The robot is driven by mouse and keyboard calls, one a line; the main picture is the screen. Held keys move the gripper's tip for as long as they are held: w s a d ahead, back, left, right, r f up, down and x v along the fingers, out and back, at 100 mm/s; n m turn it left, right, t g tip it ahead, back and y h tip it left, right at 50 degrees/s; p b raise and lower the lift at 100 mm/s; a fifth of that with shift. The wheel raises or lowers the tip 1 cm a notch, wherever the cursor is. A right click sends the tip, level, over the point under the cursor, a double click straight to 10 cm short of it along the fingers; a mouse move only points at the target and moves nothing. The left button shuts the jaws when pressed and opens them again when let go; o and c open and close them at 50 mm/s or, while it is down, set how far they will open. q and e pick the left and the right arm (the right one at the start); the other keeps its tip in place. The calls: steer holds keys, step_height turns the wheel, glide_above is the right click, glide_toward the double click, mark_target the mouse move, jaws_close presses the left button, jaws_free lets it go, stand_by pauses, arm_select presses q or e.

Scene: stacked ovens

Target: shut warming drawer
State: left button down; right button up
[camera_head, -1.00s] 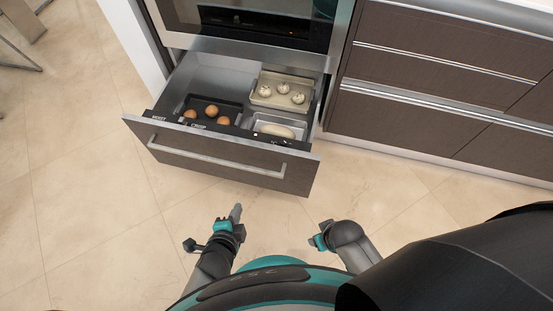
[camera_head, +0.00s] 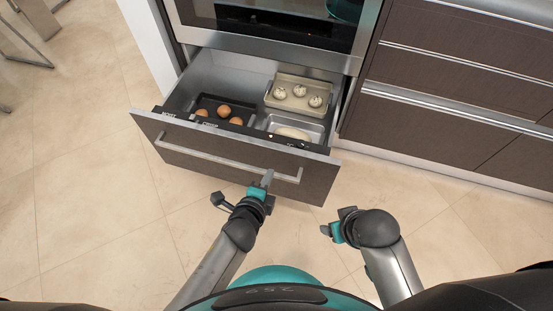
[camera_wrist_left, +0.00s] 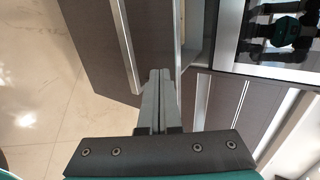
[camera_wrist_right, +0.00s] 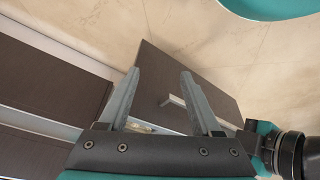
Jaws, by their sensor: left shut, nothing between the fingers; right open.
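The warming drawer (camera_head: 205,154) stands pulled out under the oven, with a dark wood front and a long metal handle (camera_head: 225,160). Inside are a dark tray with brown eggs (camera_head: 224,111), a beige tray with white round items (camera_head: 299,91) and a metal tray with a pale loaf (camera_head: 292,133). My left gripper (camera_head: 267,178) is shut and empty at the right part of the drawer front, close to the handle; I cannot tell if it touches. The left wrist view shows its closed fingers (camera_wrist_left: 160,88) by the drawer front. My right gripper (camera_head: 332,222) is open and empty, right of the drawer.
The oven (camera_head: 290,30) is directly above the drawer. Dark wood cabinets (camera_head: 440,125) with metal handles stand to the right. The tiled floor (camera_head: 90,190) left of the drawer is clear. A metal-legged piece of furniture (camera_head: 28,35) is at the far left.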

mark_target(280, 152)
arm_select(q)
steer(key=b+x, duration=0.1)
steer(key=x, duration=0.1)
steer(key=b+x, duration=0.1)
steer(key=x, duration=0.1)
steer(key=r+x, duration=0.1)
steer(key=x, duration=0.1)
steer(key=shift+w+d+b, duration=0.15)
steer(key=shift+w+b, duration=0.25)
steer(key=shift+w, duration=0.05)
steer(key=shift+w+d, duration=0.25)
steer(key=shift+w, duration=0.3)
arm_select(e)
step_height(280, 152, up, 7)
steer(key=t, duration=0.1)
steer(key=shift+w+r, duration=0.15)
steer(key=shift+r, duration=0.05)
arm_select(q)
steer(key=shift+w+r, duration=0.1)
arm_select(e)
steer(key=shift+w, duration=0.1)
